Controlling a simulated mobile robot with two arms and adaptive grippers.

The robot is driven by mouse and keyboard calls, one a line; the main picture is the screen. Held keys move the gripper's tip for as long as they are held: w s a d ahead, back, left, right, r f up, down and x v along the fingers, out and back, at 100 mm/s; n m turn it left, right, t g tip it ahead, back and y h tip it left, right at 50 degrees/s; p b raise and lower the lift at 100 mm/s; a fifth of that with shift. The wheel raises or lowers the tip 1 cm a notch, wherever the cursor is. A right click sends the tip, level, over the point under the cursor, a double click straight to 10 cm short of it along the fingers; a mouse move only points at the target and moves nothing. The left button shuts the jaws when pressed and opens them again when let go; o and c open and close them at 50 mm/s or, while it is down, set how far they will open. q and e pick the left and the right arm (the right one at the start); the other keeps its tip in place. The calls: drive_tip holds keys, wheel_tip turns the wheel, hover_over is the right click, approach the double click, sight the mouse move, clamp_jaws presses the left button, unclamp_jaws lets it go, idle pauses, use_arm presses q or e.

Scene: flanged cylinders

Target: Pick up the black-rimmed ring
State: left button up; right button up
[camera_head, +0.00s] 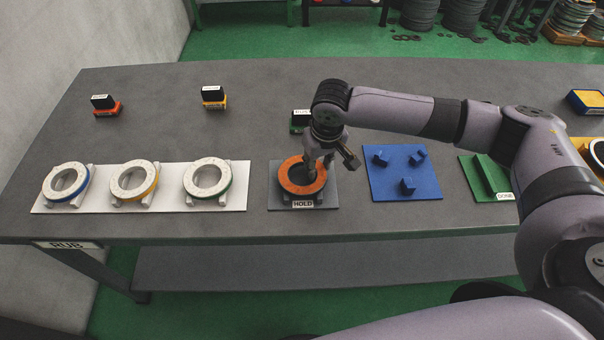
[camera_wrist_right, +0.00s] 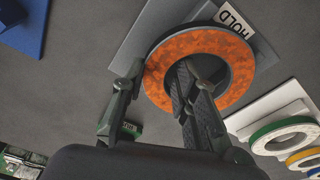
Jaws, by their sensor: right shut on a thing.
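The black-rimmed ring (camera_head: 286,178) has a rusty orange face and sits on the grey HOLD plate (camera_head: 332,200) at the middle of the bench. In the right wrist view the ring (camera_wrist_right: 238,88) shows its dark rim and open hole. My right gripper (camera_head: 319,172) is shut on the ring's wall, one finger in the hole and one outside; the right wrist view shows the same grip (camera_wrist_right: 160,76). The ring appears to lie flat at the plate; any small gap under it is hidden. My left gripper is not in view.
A white board (camera_head: 240,172) at left carries blue-, yellow- and green-rimmed rings. To the right are a blue plate (camera_head: 385,190) with three blocks and a green plate (camera_head: 470,170) marked DONE. Orange, yellow and green-based black blocks stand behind; my right arm crosses above the right side.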

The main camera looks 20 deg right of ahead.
clamp_jaws()
idle(0.3)
drive_tip(key=shift+r, duration=0.1)
drive_tip(key=shift+w+r, duration=0.1)
drive_tip(key=shift+r, duration=0.05)
wheel_tip(320, 180, up, 20)
drive_tip(key=b, duration=0.1)
drive_tip(key=shift+b, duration=0.4)
idle(0.4)
